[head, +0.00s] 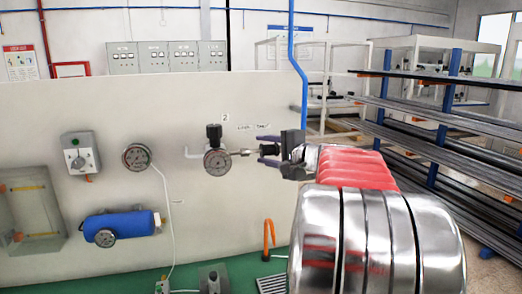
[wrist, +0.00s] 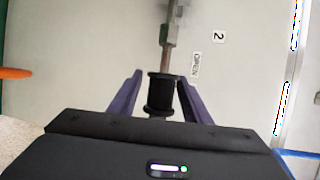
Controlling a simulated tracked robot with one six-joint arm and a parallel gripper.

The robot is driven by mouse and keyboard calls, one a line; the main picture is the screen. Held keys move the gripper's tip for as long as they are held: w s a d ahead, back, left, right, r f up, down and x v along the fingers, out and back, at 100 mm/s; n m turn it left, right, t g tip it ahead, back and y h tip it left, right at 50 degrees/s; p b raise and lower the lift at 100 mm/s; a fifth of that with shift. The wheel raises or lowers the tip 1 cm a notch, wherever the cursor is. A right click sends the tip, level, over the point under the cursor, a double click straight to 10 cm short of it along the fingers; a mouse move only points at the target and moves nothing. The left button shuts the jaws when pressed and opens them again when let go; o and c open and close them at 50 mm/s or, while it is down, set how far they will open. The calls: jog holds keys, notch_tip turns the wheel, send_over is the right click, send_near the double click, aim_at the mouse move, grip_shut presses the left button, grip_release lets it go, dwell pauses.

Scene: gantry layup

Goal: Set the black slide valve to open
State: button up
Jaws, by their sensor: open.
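The black slide valve (wrist: 160,92) is a small black spool-shaped sleeve on a metal stem in the wrist view. In the head view it shows as a dark knob (head: 269,149) at the right end of the pipe fitting beside a round gauge (head: 217,161). My gripper (wrist: 160,92) is open, with one purple finger on each side of the sleeve and visible gaps on both sides. In the head view my gripper (head: 268,150) reaches the knob from the right. An "OPEN" label (wrist: 195,65) is on the panel beside the stem.
The cream wall panel (head: 100,105) carries a grey switch box (head: 80,153), another gauge (head: 137,157) and a blue cylinder (head: 120,226). A blue pipe (head: 299,75) runs down the panel's right edge. An orange hooked handle (head: 269,232) stands below. Racks with long bars (head: 430,125) stand at right.

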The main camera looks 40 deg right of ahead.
jog(key=shift+w+d+f, duration=0.15)
jog(key=shift+w+f, duration=0.05)
jog(key=shift+w, duration=0.8)
jog(key=shift+c, duration=0.6)
grip_shut()
jog(key=shift+f, duration=0.1)
